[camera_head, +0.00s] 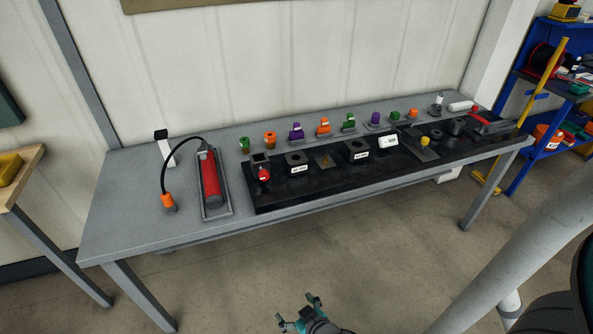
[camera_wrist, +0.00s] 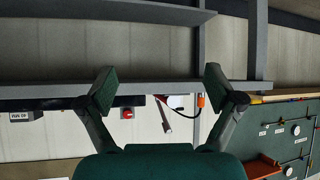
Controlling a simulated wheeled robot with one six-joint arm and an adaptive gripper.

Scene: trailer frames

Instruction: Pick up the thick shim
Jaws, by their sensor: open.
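My gripper (camera_head: 299,311) is at the bottom of the head view, low in front of the grey table (camera_head: 130,215) and well apart from everything on it. In the wrist view my gripper (camera_wrist: 160,88) is open, with nothing between its fingers. I cannot tell which thing is the thick shim. Dark blocks with white labels, such as the left block (camera_head: 296,159) and the middle block (camera_head: 356,149), stand on a black mat (camera_head: 330,185). A small flat brownish piece (camera_head: 325,161) lies between them. The labels are too small to read.
A red cylinder (camera_head: 211,180) lies in a grey tray left of the mat. A row of small green, orange and purple parts (camera_head: 323,127) stands behind it. A wooden bench (camera_head: 22,170) is at left, a blue shelf (camera_head: 545,115) at right. The floor before the table is clear.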

